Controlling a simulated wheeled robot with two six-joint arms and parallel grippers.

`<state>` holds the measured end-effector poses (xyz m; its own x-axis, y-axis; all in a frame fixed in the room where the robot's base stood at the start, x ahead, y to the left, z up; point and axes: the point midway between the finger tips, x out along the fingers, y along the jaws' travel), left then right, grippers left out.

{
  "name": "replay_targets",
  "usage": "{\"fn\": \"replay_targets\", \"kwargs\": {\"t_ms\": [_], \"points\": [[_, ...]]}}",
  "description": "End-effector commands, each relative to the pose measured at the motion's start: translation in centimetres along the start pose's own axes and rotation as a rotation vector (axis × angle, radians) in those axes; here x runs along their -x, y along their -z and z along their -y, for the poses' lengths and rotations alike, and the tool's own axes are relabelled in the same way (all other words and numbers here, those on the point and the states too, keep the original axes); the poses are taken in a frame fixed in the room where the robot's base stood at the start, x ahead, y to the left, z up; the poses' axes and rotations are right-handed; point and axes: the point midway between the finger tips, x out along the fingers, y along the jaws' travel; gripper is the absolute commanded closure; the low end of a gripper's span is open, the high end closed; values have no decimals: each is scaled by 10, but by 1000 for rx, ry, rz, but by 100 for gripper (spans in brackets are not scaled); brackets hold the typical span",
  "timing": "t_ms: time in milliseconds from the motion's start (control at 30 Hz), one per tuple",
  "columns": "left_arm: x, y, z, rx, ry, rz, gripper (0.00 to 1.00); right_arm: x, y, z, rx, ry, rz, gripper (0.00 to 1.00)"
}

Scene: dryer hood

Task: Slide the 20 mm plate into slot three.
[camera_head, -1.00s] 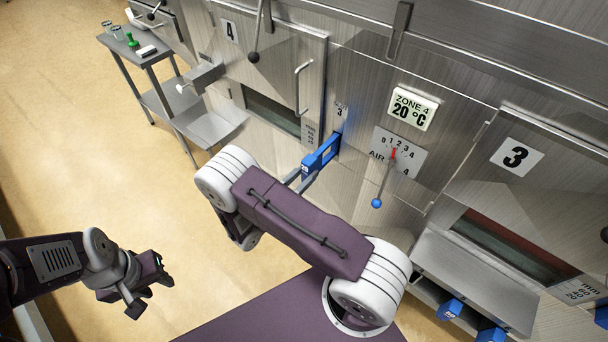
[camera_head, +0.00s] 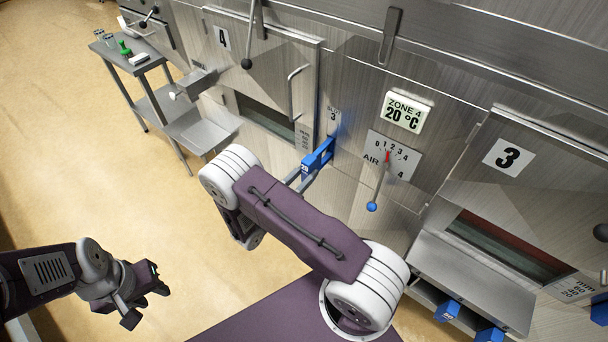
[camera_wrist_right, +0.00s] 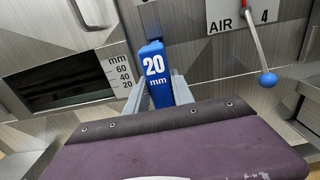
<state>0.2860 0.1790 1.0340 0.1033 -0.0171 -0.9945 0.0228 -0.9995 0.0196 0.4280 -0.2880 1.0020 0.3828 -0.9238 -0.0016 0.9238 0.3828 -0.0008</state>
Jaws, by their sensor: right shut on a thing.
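The blue 20 mm plate (camera_head: 321,155) points at the steel wall just below a small label marked 3 (camera_head: 333,117). Its far end meets the wall there; the slot mouth is hidden, so I cannot tell how deep it sits. My right gripper (camera_head: 300,179) is shut on the plate's near end, partly hidden behind my arm in the head view. My left gripper (camera_head: 147,300) is open and empty over the floor at the left, far from the plate.
A blue-knobbed air lever (camera_head: 372,206) hangs right of the plate. A door marked 4 with a handle (camera_head: 294,90) is to its left. More blue plates (camera_head: 447,310) sit in a rack at lower right. A steel side table (camera_head: 125,55) stands at far left.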

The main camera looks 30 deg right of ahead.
Motion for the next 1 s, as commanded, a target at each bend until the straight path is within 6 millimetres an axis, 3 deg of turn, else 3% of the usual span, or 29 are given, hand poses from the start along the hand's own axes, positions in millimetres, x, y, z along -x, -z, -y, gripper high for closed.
{"fn": "replay_targets", "kwargs": {"t_ms": [1000], "points": [[0,0,0,0,0,0,64,-26,0,0,-1,2,1,100]]}}
